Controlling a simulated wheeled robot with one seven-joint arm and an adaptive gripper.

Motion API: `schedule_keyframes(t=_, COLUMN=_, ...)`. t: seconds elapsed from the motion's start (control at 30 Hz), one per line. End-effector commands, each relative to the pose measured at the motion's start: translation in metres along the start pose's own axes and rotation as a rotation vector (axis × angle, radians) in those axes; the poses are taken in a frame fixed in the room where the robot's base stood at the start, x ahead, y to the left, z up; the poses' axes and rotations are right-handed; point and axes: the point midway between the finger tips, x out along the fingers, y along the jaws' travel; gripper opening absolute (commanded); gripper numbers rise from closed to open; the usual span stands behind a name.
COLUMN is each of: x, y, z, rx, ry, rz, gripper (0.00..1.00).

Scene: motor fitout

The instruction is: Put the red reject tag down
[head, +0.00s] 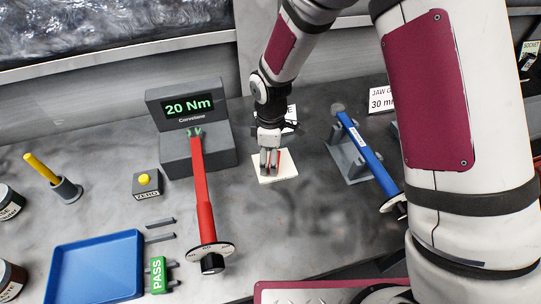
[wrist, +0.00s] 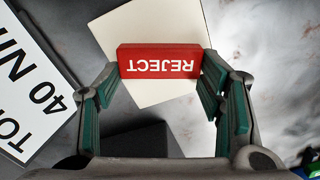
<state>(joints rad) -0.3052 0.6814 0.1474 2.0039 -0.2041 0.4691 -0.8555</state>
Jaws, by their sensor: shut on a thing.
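The red reject tag (wrist: 160,62) shows in the wrist view as a red block with white "REJECT" lettering, upside down in the picture. My gripper (wrist: 160,75) has its green-padded fingers at the two ends of the tag and is shut on it. In the head view my gripper (head: 269,165) points down over a cream square card (head: 288,170) on the bench. The tag is mostly hidden there by the fingers. The card also shows behind the tag in the wrist view (wrist: 140,22). I cannot tell whether the tag touches the card.
Left of my gripper stand the "20 Nm" tester (head: 188,105) and a red-handled torque wrench (head: 204,200). A blue wrench (head: 366,150) rests in a grey stand to the right. A blue tray (head: 95,268) and green PASS tag (head: 158,275) lie front left. Bench in front of the card is clear.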

Motion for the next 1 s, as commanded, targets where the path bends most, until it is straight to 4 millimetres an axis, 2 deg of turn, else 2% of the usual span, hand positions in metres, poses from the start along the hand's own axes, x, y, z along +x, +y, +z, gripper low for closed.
schedule_keyframes(t=0.23, x=0.003, y=0.0, z=0.0, rx=0.0, ry=0.0, rz=0.0, gripper=0.43)
schedule_keyframes(t=0.27, x=0.003, y=0.0, z=0.0, rx=0.0, ry=0.0, rz=0.0, gripper=0.66)
schedule_keyframes(t=0.33, x=0.003, y=0.0, z=0.0, rx=0.0, ry=0.0, rz=0.0, gripper=0.82)
schedule_keyframes(t=0.63, x=0.002, y=0.0, z=0.0, rx=0.0, ry=0.0, rz=0.0, gripper=0.82)
schedule_keyframes(t=0.77, x=-0.004, y=0.0, z=0.0, rx=0.0, ry=0.001, rz=0.001, gripper=0.82)
schedule_keyframes(t=0.87, x=-0.016, y=0.002, z=-0.001, rx=0.001, ry=0.002, rz=0.003, gripper=0.82)
schedule_keyframes(t=1.0, x=-0.043, y=0.003, z=0.0, rx=0.001, ry=0.003, rz=0.005, gripper=0.82)
